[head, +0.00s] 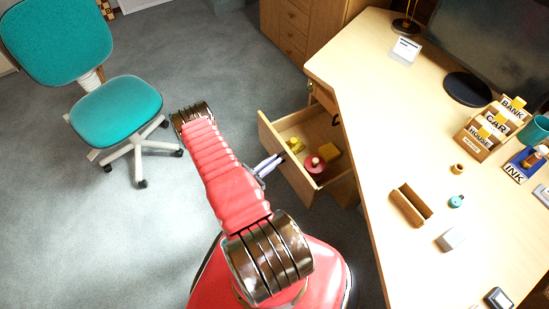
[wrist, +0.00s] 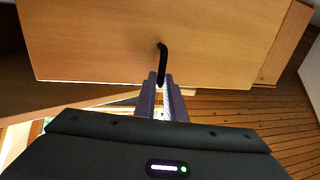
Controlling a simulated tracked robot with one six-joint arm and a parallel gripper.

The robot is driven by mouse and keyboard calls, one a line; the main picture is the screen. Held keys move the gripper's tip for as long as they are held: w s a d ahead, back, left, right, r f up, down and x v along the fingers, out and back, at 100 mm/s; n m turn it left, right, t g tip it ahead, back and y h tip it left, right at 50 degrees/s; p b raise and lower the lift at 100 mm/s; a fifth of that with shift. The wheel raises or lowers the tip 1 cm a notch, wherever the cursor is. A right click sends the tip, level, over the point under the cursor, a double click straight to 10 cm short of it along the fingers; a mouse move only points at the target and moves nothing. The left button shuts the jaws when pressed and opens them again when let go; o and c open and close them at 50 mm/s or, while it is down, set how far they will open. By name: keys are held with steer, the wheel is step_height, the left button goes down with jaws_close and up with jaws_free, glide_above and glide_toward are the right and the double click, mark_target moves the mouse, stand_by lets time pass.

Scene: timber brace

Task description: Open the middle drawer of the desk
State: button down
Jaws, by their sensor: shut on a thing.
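A light wooden desk drawer (head: 283,152) stands pulled out from under the desk (head: 385,150). Inside it lie yellow items (head: 295,145) and a red round thing (head: 315,164). I cannot tell from the frames which drawer in the stack it is. In the wrist view its front (wrist: 110,40) fills the upper part, with a black curved handle (wrist: 162,58). My gripper (head: 268,165) is at the outer face of the drawer front. In the wrist view my gripper's grey fingers (wrist: 163,88) are shut on the handle.
A teal swivel chair (head: 115,105) stands at the left on open grey carpet (head: 200,60). The desktop holds labelled boxes (head: 485,130), a small wooden tray (head: 410,205) and a monitor (head: 495,45). A wooden cabinet (head: 285,25) stands behind the desk.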

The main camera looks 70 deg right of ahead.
steer(key=shift+w+a, duration=0.1)
steer(key=shift+w, duration=0.25)
steer(key=c, duration=1.8)
jaws_free()
steer(key=shift+s, duration=0.15)
steer(key=shift+c, duration=0.2)
steer(key=shift+a, duration=0.15)
steer(key=v, duration=1.3)
steer(key=shift+w+a, duration=0.2)
steer(key=shift+a, duration=0.05)
